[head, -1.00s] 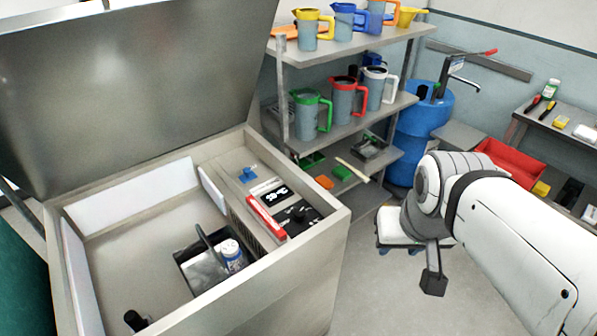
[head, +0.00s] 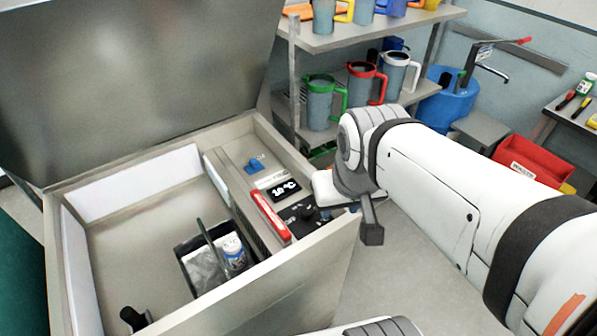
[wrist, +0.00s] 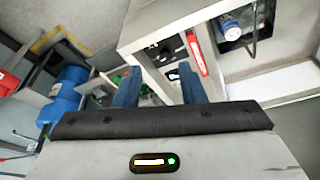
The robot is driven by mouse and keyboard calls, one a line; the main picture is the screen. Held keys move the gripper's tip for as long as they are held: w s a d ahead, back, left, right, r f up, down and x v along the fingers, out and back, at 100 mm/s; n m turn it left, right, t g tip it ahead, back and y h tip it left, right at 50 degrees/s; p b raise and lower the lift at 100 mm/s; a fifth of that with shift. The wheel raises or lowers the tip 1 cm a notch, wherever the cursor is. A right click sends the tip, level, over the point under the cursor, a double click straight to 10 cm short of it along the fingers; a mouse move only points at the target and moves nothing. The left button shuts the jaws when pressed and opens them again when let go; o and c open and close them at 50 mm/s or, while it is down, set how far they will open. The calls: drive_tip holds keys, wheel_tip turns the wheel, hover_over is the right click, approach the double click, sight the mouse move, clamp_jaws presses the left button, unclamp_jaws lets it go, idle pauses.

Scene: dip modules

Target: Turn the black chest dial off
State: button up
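The open chest (head: 330,245) has a control panel on its right rim. The black dial (head: 306,212) sits on the panel near the front right corner, beside a red handle (head: 270,214) and a lit digital display (head: 283,189). Its exact setting is too small to read. In the wrist view the dark panel (wrist: 168,48) and the red handle show ahead of the fingers. My gripper (wrist: 158,82) is open and empty, its two blue fingers apart. In the head view my wrist is just right of the chest corner, apart from the dial.
A blue switch (head: 254,166) sits farther back on the rim. Inside the chest is a dark basket (head: 208,262) with a white, blue-labelled jar (head: 233,251). The raised lid (head: 130,80) stands behind. A shelf (head: 340,38) with several jugs is at the back.

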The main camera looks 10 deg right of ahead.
drive_tip(key=shift+o, duration=0.8)
drive_tip(key=shift+d, duration=0.1)
drive_tip(key=shift+o, duration=0.6)
drive_tip(key=shift+w+f, duration=0.1)
drive_tip(key=shift+w, duration=0.15)
drive_tip(key=shift+o, duration=0.9)
drive_tip(key=w+m, duration=0.1)
drive_tip(key=w+a+f+m, duration=0.1)
drive_tip(key=w, duration=0.1)
drive_tip(key=shift+a+f+m+g+y+b, duration=0.15)
drive_tip(key=shift+f+m+g+y+b, duration=0.15)
drive_tip(key=shift+m+g+b, duration=0.1)
drive_tip(key=m+g+y+b, duration=0.2)
drive_tip(key=m+y+b, duration=0.15)
drive_tip(key=m, duration=1.25)
approach(307, 209)
drive_tip(key=f, duration=0.2)
drive_tip(key=shift+y, duration=0.25)
drive_tip(key=p+x, duration=0.1)
drive_tip(key=x, duration=0.5)
drive_tip(key=shift+w+a+f, duration=0.1)
drive_tip(key=shift+a+f, duration=0.15)
drive_tip(key=shift+a, duration=0.1)
drive_tip(key=shift+c, duration=0.2)
